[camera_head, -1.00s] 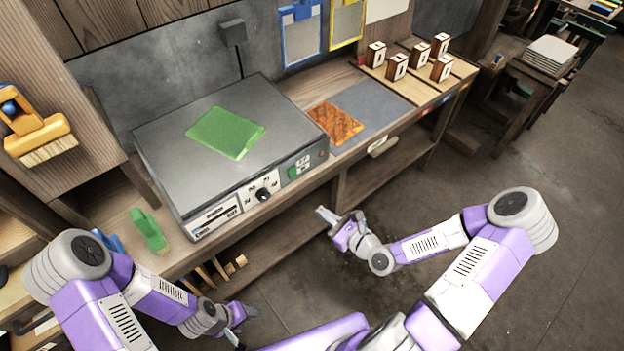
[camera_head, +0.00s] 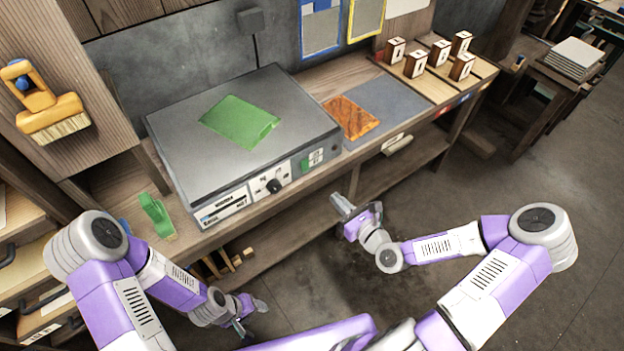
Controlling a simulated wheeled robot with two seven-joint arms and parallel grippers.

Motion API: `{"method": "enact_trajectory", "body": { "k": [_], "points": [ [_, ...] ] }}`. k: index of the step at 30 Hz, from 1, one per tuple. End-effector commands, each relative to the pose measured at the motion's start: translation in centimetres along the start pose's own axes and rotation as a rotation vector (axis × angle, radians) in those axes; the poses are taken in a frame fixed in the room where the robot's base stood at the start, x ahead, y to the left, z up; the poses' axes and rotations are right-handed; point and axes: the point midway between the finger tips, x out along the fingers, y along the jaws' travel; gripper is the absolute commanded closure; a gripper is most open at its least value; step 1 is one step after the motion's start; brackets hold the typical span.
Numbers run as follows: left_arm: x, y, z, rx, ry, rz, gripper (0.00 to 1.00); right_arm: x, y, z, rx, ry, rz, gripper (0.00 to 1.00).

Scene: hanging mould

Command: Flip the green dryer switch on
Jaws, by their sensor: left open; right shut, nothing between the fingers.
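The grey dryer (camera_head: 240,135) sits on the wooden bench. A green sheet (camera_head: 240,121) lies on its flat top. On its front panel are a black knob (camera_head: 273,186) and, to the right of it, the small green switch (camera_head: 305,165). I cannot tell the switch's position at this size. My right gripper (camera_head: 338,201) is shut and empty, in front of the bench, below and to the right of the switch and apart from it. My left gripper (camera_head: 243,331) is open and low in front of the bench, well below the dryer.
A green tool (camera_head: 157,216) stands on the bench left of the dryer. An orange patterned sheet (camera_head: 351,117) lies on a grey mat (camera_head: 385,104) to the right. Several numbered wooden blocks (camera_head: 415,64) stand farther right. An orange brush (camera_head: 50,112) hangs at left. The floor at right is clear.

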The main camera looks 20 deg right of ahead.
Motion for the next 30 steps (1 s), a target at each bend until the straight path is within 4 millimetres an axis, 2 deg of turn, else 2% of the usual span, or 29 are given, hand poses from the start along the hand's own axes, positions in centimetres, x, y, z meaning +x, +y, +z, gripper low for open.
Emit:
{"method": "enact_trajectory", "body": {
  "k": [1, 5, 11, 21, 25, 30],
  "points": [
    [1.1, -0.4, -0.1, 0.0, 0.0, 0.0, 0.42, 0.4, 0.0, -0.5, -0.004, -0.001, 0.001, 1.0],
    [2.6, -1.0, -0.1, 0.0, 0.0, 0.0, 0.42, 1.1, 0.2, -0.5, -0.004, -0.003, 0.003, 1.0],
    [4.8, -1.8, -0.2, 0.0, 0.0, 0.0, 0.42, 3.9, 0.3, -0.4, -0.004, -0.004, 0.004, 1.0],
    [6.5, -2.4, -0.3, 0.0, 0.0, 0.0, 0.42, 10.2, 0.3, -0.1, -0.001, -0.003, 0.004, 1.0],
    [6.9, -2.6, -0.3, 0.0, 0.0, 0.0, 0.42, 11.6, 0.2, -0.1, 0.001, -0.002, 0.001, 1.0],
    [7.1, -2.7, -0.3, 0.0, 0.0, 0.0, 0.42, 12.5, 0.2, 0.0, 0.001, -0.001, 0.001, 1.0]
  ]
}}
